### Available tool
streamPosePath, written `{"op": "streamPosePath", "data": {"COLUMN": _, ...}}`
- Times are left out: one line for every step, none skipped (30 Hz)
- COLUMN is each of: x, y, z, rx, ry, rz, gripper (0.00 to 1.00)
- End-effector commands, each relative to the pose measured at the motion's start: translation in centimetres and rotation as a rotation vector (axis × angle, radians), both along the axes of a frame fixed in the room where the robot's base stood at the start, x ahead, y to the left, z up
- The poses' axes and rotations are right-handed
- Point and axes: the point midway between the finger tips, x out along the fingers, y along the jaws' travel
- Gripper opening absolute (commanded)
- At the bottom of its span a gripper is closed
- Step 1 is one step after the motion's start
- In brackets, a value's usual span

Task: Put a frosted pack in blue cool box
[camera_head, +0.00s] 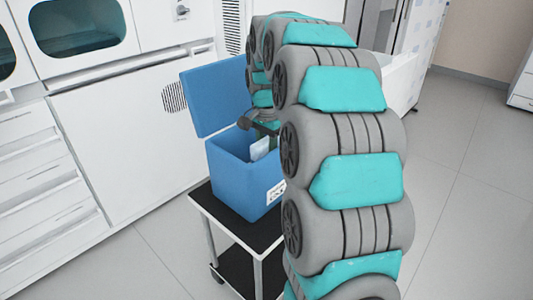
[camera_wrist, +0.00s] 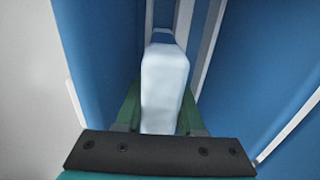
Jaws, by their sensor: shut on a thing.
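The blue cool box (camera_head: 235,172) stands with its lid (camera_head: 214,97) open. A pale, whitish frosted pack (camera_head: 260,148) shows at the box's opening, partly below the rim. In the wrist view the pack (camera_wrist: 164,85) stands between the two green fingers of my gripper (camera_wrist: 161,108), which is shut on it. Blue surfaces (camera_wrist: 245,70) of the box lie on both sides of the pack. In the head view my arm hides most of the gripper and the right part of the box, so I cannot tell if the pack touches the bottom.
The box rests on a black-topped cart (camera_head: 207,203) with a white frame and a lower shelf. White cabinets and drawers (camera_head: 35,165) stand at the left and behind. The open lid rises at the back left of the box. The grey floor (camera_head: 470,220) at the right is clear.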

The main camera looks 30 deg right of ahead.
Motion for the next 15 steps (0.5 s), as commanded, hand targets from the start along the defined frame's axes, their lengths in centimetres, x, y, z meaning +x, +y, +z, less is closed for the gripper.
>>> {"op": "streamPosePath", "data": {"x": 0.01, "y": -0.01, "z": 0.02, "rx": -0.001, "ry": -0.001, "rz": 0.0, "gripper": 0.0}}
{"op": "streamPosePath", "data": {"x": 0.01, "y": -0.01, "z": 0.03, "rx": -0.001, "ry": -0.001, "rz": 0.0, "gripper": 0.0}}
{"op": "streamPosePath", "data": {"x": 0.01, "y": -0.01, "z": 0.05, "rx": -0.001, "ry": -0.001, "rz": 0.0, "gripper": 0.0}}
{"op": "streamPosePath", "data": {"x": 0.01, "y": -0.01, "z": 0.05, "rx": -0.001, "ry": -0.001, "rz": 0.0, "gripper": 0.0}}
{"op": "streamPosePath", "data": {"x": 0.02, "y": -0.02, "z": 0.05, "rx": -0.001, "ry": -0.001, "rz": 0.0, "gripper": 0.0}}
{"op": "streamPosePath", "data": {"x": 0.01, "y": -0.01, "z": 0.05, "rx": 0.0, "ry": -0.001, "rz": 0.0, "gripper": 0.0}}
{"op": "streamPosePath", "data": {"x": 0.01, "y": -0.01, "z": 0.05, "rx": -0.001, "ry": -0.001, "rz": 0.0, "gripper": 0.0}}
{"op": "streamPosePath", "data": {"x": 0.01, "y": -0.01, "z": 0.03, "rx": -0.001, "ry": -0.001, "rz": 0.0, "gripper": 0.0}}
{"op": "streamPosePath", "data": {"x": 0.0, "y": -0.01, "z": -0.03, "rx": 0.0, "ry": 0.0, "rz": 0.0, "gripper": 0.0}}
{"op": "streamPosePath", "data": {"x": -0.01, "y": -0.01, "z": -0.1, "rx": 0.0, "ry": 0.0, "rz": 0.0, "gripper": 0.0}}
{"op": "streamPosePath", "data": {"x": -0.01, "y": -0.01, "z": -0.17, "rx": 0.0, "ry": 0.0, "rz": 0.0, "gripper": 0.0}}
{"op": "streamPosePath", "data": {"x": -0.02, "y": -0.01, "z": -0.31, "rx": 0.0, "ry": 0.0, "rz": 0.0, "gripper": 0.0}}
{"op": "streamPosePath", "data": {"x": -0.03, "y": 0.0, "z": -0.42, "rx": 0.0, "ry": 0.0, "rz": 0.0, "gripper": 0.0}}
{"op": "streamPosePath", "data": {"x": -0.04, "y": 0.0, "z": -0.53, "rx": 0.0, "ry": 0.0, "rz": 0.0, "gripper": 0.0}}
{"op": "streamPosePath", "data": {"x": -0.04, "y": 0.0, "z": -0.65, "rx": 0.0, "ry": 0.001, "rz": 0.0, "gripper": 0.0}}
